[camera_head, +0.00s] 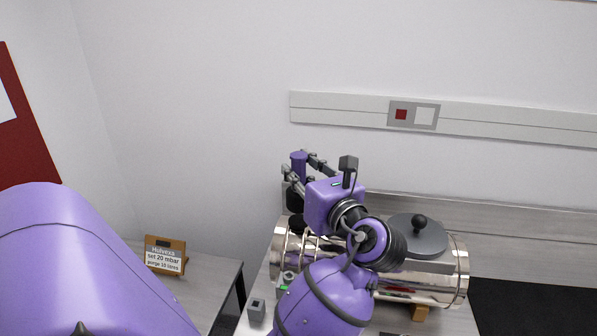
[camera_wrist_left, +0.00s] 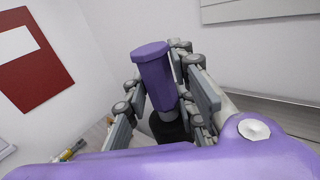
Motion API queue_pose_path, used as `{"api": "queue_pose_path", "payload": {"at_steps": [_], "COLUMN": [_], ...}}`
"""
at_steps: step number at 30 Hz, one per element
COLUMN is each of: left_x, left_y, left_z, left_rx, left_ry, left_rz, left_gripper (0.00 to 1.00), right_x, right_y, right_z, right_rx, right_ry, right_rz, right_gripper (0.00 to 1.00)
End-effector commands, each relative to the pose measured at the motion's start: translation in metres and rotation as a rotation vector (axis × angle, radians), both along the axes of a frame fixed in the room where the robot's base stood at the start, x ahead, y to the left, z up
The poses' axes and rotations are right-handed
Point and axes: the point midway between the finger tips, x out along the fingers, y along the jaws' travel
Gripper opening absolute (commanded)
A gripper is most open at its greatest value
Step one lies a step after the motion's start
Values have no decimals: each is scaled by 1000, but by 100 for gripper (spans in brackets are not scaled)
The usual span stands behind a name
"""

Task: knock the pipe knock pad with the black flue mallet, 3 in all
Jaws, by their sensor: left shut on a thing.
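The black flue mallet has a purple grip (camera_head: 298,164) and a black head (camera_head: 293,199). My left gripper (camera_head: 308,176) is shut on the grip and holds it roughly upright, head down, above the left end of a shiny metal pipe chamber (camera_head: 440,285). In the left wrist view the fingers (camera_wrist_left: 172,95) stand on both sides of the purple grip (camera_wrist_left: 154,68), with the black head (camera_wrist_left: 170,128) below. I cannot make out the pipe knock pad; my arm covers part of the chamber. Whether the head touches anything is unclear. My right gripper is not in view.
A grey round lid with a black knob (camera_head: 419,222) sits on the chamber. A wooden-framed sign (camera_head: 165,255) stands on the side table at left. A small grey block (camera_head: 256,309) is at the bench front. The wall with a rail (camera_head: 340,107) is behind.

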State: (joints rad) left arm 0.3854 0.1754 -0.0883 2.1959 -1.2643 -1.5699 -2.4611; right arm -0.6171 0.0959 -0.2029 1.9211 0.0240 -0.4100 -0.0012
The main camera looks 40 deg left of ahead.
Motion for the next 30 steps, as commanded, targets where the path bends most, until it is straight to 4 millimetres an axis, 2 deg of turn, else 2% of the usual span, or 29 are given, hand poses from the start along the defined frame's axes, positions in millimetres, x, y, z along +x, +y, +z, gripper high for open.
{"api": "queue_pose_path", "payload": {"at_steps": [9,15,18,30], "left_x": [0,-1,0,0], "left_y": [0,1,0,0], "left_z": [1,-29,-37,-36], "left_rx": [3,3,4,-2], "left_ry": [-2,3,-2,2], "left_rz": [1,2,0,0], "left_gripper": [0,0,0,0], "right_x": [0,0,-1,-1], "right_y": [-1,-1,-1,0], "right_z": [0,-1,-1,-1], "right_rx": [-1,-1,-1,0], "right_ry": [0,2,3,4], "right_rz": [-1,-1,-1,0], "right_gripper": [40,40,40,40]}}
